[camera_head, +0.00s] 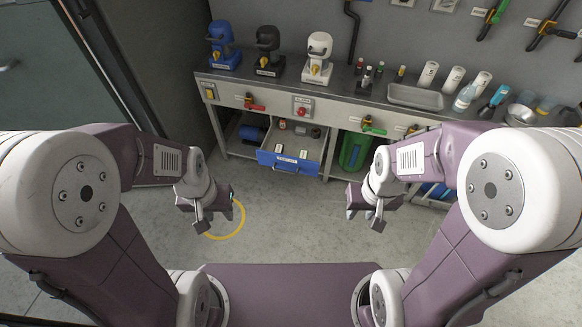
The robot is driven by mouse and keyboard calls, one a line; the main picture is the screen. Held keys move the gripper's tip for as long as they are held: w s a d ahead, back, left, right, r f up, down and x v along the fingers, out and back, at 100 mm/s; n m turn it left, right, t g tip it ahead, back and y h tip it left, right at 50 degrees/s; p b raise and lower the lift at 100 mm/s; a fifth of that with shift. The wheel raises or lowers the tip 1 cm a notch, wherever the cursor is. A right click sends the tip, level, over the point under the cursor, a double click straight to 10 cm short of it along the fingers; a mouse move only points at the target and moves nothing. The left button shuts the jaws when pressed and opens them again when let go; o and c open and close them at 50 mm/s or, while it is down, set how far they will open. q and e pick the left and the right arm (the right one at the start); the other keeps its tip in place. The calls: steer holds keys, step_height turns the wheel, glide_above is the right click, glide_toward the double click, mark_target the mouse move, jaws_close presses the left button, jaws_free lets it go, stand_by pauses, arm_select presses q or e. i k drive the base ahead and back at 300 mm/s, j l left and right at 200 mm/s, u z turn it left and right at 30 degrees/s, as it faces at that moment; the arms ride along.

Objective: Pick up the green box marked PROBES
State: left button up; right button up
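A green object (355,150) stands under the workbench, right of the open blue drawer. No PROBES marking is legible on it, so I cannot tell whether it is the box. No other green box is clear in view. My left gripper (201,218) hangs over the floor in front of the bench, left of centre. My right gripper (377,218) hangs over the floor to the right, nearer than the green object and apart from it. I see nothing held in either gripper, and their finger gaps are too small to judge.
The workbench (345,90) carries three stand machines, white cups, a grey tray (415,97) and small bottles. An open blue drawer (288,163) juts out, holding small items. A yellow ring (241,219) marks the floor by my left gripper. The floor between my grippers is clear.

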mark_target(303, 154)
steer(key=i, duration=1.15)
